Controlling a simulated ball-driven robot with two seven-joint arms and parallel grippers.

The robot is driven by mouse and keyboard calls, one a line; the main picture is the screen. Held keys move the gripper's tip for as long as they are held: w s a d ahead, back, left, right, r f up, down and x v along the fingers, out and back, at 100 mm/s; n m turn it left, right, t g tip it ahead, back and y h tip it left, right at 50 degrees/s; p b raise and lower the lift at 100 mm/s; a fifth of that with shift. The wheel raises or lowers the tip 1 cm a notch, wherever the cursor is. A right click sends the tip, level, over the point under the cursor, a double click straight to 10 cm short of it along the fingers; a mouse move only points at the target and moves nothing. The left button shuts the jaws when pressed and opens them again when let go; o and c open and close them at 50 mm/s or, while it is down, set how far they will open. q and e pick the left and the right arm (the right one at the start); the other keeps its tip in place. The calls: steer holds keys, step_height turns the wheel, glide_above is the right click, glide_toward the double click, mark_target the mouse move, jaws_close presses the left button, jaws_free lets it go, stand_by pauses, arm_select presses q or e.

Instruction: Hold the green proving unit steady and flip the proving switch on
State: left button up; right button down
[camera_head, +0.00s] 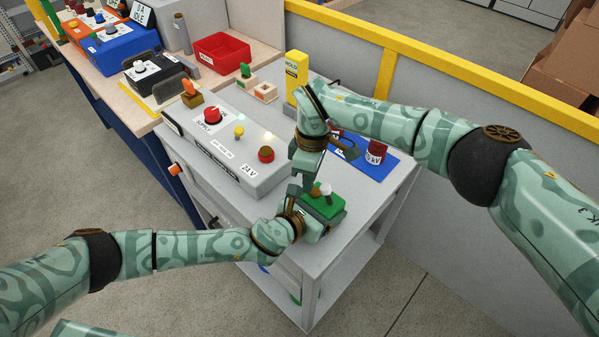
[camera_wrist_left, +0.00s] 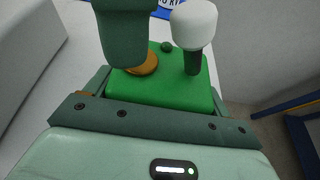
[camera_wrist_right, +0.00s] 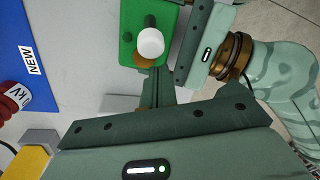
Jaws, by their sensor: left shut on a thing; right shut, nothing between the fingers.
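The green proving unit (camera_head: 331,205) sits on the grey bench top near its front right corner. My left gripper (camera_head: 314,222) is shut on its body; the bright green top (camera_wrist_left: 180,97) shows between the fingers in the left wrist view. A white-capped lever (camera_wrist_left: 194,28) stands up from that top, beside an orange-brown disc (camera_wrist_left: 146,66). My right gripper (camera_head: 302,184) is shut and empty, pointing down over the unit. In the right wrist view its fingertips (camera_wrist_right: 158,78) are close to the disc and the white cap (camera_wrist_right: 150,43); contact cannot be told.
A grey control box (camera_head: 225,150) with red and yellow knobs stands left of the unit. A blue mat (camera_head: 372,161) with a dark red kV item (camera_head: 377,153) and a yellow block (camera_head: 297,75) lie behind. A yellow rail (camera_head: 400,55) runs along the back.

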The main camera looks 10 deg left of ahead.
mark_target(326, 194)
steer(key=shift+d+r, duration=0.25)
steer(key=shift+d, duration=0.4)
steer(key=shift+s+d+r+t+y, duration=0.2)
steer(key=shift+s+d+t+y, duration=0.1)
steer(key=shift+t+y, duration=0.15)
steer(key=shift+s+d+r, duration=0.1)
steer(key=shift+d+r, duration=0.05)
steer(key=shift+s+d+r, duration=0.2)
steer(key=shift+s+d, duration=0.2)
steer(key=shift+d, duration=0.15)
steer(key=shift+s+d+r, duration=0.2)
steer(key=shift+s+d, duration=0.15)
steer(key=shift+d, duration=0.15)
steer(key=shift+a, duration=0.1)
